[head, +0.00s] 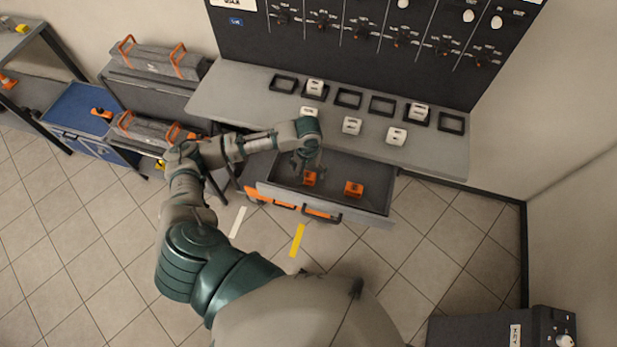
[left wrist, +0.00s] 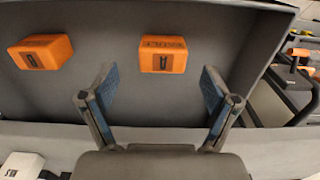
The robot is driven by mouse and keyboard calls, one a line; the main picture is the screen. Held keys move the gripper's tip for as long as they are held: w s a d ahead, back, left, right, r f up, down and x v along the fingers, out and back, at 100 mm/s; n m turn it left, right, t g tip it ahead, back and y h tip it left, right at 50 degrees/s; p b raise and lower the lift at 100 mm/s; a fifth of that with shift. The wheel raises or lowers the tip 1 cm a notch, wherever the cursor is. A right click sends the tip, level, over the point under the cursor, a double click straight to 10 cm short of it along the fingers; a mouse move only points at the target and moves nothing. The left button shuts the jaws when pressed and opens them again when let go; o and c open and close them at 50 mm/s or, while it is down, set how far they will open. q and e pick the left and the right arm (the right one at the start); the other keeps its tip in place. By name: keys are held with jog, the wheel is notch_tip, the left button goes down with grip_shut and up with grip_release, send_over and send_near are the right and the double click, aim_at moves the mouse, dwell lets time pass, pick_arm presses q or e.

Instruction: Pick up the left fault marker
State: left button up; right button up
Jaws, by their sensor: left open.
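Two orange fault markers lie in the open grey drawer. The left fault marker (head: 309,178) is the left one in the head view; in the left wrist view it is the block (left wrist: 163,54) near the middle. The right one (head: 354,188) shows at the upper left of the left wrist view (left wrist: 40,52). My left gripper (head: 306,163) is over the drawer, close to the left marker. In the left wrist view its open fingers (left wrist: 157,88) are spread, with the left marker just beyond the gap between them. Nothing is held. My right gripper is not in view.
The drawer (head: 378,205) is pulled out below a grey bench (head: 240,95). White modules and black frames stand on the bench near the arm. A dark panel (head: 350,40) rises behind. Tool cases (head: 150,62) and a blue cart (head: 75,105) are at the left.

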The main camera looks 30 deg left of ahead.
aim_at(308, 175)
pick_arm(q)
jog(key=f, duration=0.2)
jog(key=a+f, duration=0.1)
jog(key=f, duration=0.1)
jog(key=shift+w+f, duration=0.1)
jog(key=shift+f, duration=0.15)
jog(key=shift+d+r, duration=0.1)
jog(key=shift+d, duration=0.2)
jog(key=c, duration=1.2)
jog(key=shift+c, duration=0.2)
